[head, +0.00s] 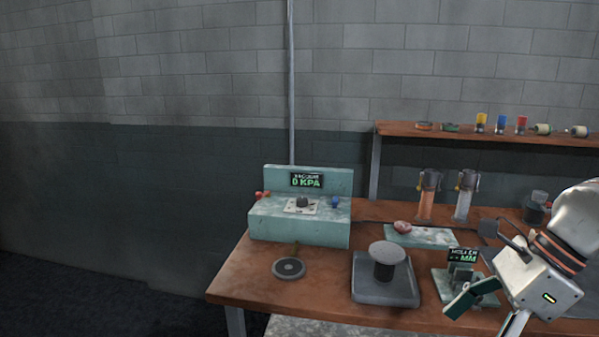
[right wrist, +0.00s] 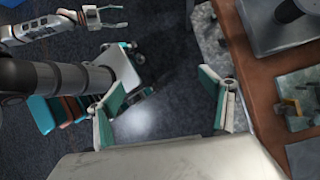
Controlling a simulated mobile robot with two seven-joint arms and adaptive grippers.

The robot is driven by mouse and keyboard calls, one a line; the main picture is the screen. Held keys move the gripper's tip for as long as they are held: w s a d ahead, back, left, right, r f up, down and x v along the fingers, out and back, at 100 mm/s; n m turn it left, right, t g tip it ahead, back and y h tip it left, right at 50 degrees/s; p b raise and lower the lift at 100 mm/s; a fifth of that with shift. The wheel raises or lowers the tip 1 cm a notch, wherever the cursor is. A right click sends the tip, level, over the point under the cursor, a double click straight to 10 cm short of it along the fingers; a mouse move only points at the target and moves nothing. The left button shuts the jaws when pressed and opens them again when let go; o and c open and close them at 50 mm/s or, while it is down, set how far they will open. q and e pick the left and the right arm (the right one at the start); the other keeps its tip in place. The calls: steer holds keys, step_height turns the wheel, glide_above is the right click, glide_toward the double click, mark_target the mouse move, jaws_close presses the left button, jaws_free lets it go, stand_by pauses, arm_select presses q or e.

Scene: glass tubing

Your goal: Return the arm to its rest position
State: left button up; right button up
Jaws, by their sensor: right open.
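My right gripper (head: 482,316) is at the lower right of the head view, above the front right part of the workbench (head: 255,276). In the right wrist view its two green-lined fingers (right wrist: 165,98) stand wide apart with nothing between them. Dark floor shows below that gap, with the bench edge to the right. My left gripper (right wrist: 118,15) shows at the top left of the right wrist view, with its fingers apart and nothing seen between them. It is not in the head view.
A teal vacuum unit (head: 300,229) reads 0 KPA at the back left. A grey base (head: 384,292) bears a dark spool (head: 388,264). A small device with a green display (head: 463,256) stands close by my right gripper. A shelf (head: 480,136) holds several small items.

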steer(key=w+a+r+m+y, duration=0.15)
steer(key=a+m+y, duration=0.65)
steer(key=a+y, duration=0.8)
steer(key=w+d+f+m+t+h, duration=0.1)
steer(key=w+f+m+t+h, duration=0.35)
steer(key=m+t, duration=0.4)
steer(key=w+d+f+m+t+h, duration=0.25)
steer(key=f+m+t, duration=0.3)
steer(key=m, duration=0.65)
steer(key=d+f+m+t+h, duration=0.2)
steer(key=d+f+m+h, duration=0.1)
steer(key=f+m+h, duration=0.65)
steer(key=s+d+f+m+g+h, duration=0.1)
steer(key=s+f+m+g, duration=0.1)
steer(key=s+f, duration=0.2)
steer(key=s+f+m+g, duration=0.2)
steer(key=s+f, duration=0.3)
steer(key=f, duration=0.6)
steer(key=s+d+f+m+g+h, duration=0.1)
steer(key=s+f+m+g, duration=0.1)
steer(key=s+f, duration=0.3)
step_height(320, 180, down, 3)
steer(key=shift+d+m+g+h, duration=0.3)
steer(key=shift+d+m+h, duration=0.05)
steer(key=shift+m, duration=0.15)
